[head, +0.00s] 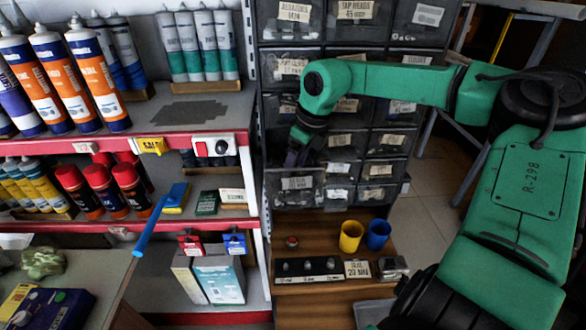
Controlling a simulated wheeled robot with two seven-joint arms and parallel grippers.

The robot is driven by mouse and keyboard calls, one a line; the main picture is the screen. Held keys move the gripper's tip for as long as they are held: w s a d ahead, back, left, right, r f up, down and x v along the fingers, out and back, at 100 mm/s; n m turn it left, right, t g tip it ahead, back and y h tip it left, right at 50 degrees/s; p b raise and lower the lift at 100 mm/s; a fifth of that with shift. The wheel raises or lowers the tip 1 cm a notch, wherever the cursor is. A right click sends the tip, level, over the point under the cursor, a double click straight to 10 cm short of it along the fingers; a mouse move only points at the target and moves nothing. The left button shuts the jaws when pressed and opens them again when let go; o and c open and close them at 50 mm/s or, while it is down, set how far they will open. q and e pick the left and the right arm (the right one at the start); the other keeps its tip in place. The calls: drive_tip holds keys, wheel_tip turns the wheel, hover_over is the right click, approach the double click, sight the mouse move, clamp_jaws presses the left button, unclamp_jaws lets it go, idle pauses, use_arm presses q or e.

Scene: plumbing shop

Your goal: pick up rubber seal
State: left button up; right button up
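I cannot make out a rubber seal for certain in the head view. My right arm comes in from the right, and its gripper (292,160) points down at a drawer (297,186) of the dark cabinet. This drawer seems to stand out from the cabinet front. The fingertips are at or behind its upper edge, so what lies between them is hidden. My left gripper is not in view.
The wooden counter (325,226) below holds a yellow cup (351,236), a blue cup (377,234), a small red-topped item (292,242) and a dark block of fittings (308,270). Shelves with cartridges (97,75) stand left. A blue-handled tool (152,226) juts out.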

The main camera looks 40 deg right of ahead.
clamp_jaws()
